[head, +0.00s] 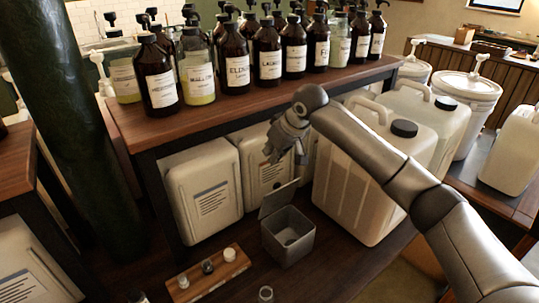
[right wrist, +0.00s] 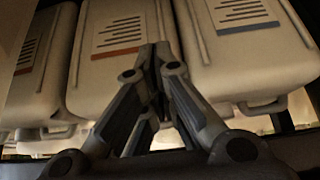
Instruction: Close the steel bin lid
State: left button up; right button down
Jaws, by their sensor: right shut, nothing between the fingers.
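The steel bin (head: 288,243) is a small grey square box on the dark wooden lower shelf. Its lid (head: 278,199) is raised and stands tilted up at the bin's back left edge, so the inside shows. My right gripper (head: 284,158) is above and behind the lid, near the shelf edge, apart from the lid and pointing down. In the right wrist view its fingers (right wrist: 156,55) are together with nothing between them. The bin and lid are not visible in the right wrist view. My left gripper is out of view.
White jugs (head: 200,190) stand behind the bin, with a large capped jug (head: 365,175) to its right. A wooden block with small jars (head: 208,275) lies at front left. Brown pump bottles (head: 236,62) line the upper shelf (head: 190,112).

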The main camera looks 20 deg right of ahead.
aim_at(276, 196)
jog(key=p+x, duration=0.1)
jog(key=x, duration=0.7)
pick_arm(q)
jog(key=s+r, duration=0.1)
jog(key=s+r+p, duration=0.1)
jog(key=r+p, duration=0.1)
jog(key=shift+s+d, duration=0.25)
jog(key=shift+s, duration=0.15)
pick_arm(e)
jog(key=s, duration=0.1)
jog(key=s+d, duration=0.1)
jog(key=s, duration=0.1)
jog(key=shift+s+d+f, duration=0.2)
jog(key=shift+s+f, duration=0.15)
jog(key=shift+s, duration=0.05)
